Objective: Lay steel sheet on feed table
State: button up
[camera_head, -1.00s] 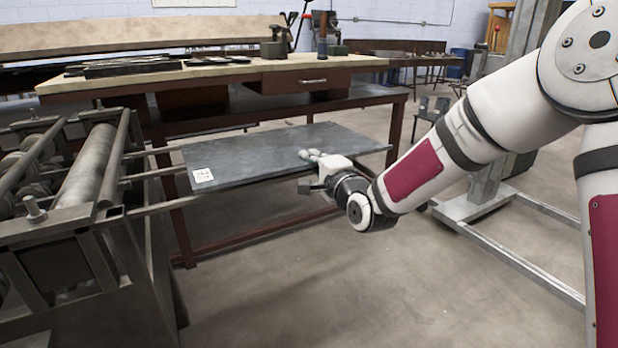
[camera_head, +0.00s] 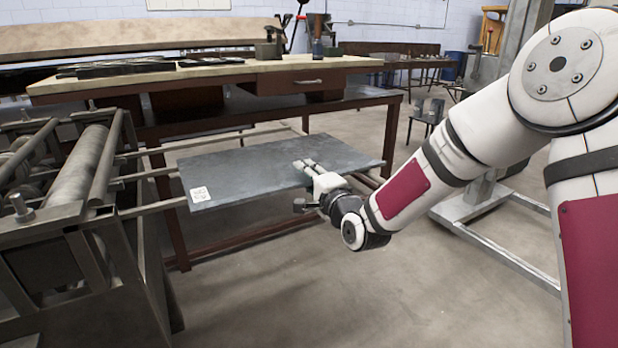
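The steel sheet (camera_head: 250,168) is a flat dark grey plate with a white label at its near left corner. It lies roughly level over the rails of the feed table (camera_head: 150,175), beside the roller machine. I cannot tell whether it rests on the rails or hangs just above them. My gripper (camera_head: 308,166) is at the sheet's near right edge, with light fingers over its top face. It looks shut on that edge; the part under the sheet is hidden.
The roller machine (camera_head: 75,190) stands at the left. A wooden workbench (camera_head: 220,75) with a drawer and tools is behind the sheet. A grey metal stand (camera_head: 470,205) is at the right. The front floor is clear.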

jog(key=shift+f, duration=0.25)
jog(key=p+v, duration=0.2)
jog(key=v, duration=1.1)
jog(key=shift+s+d+f, duration=0.2)
jog(key=shift+s+d, duration=0.05)
jog(key=shift+s, duration=0.05)
jog(key=s+d+n+g+h, duration=0.85)
jog(key=s+d, duration=0.35)
jog(key=d, duration=0.3)
jog(key=s+d+r+n+g, duration=0.1)
jog(key=s+d+r+g, duration=0.1)
jog(key=s, duration=1.1)
jog(key=s+d+r+n+g, duration=0.2)
jog(key=s+g, duration=0.2)
jog(key=s, duration=1)
jog(key=shift+s+r+h, duration=0.2)
jog(key=shift+r+h, duration=0.05)
jog(key=shift+h, duration=0.2)
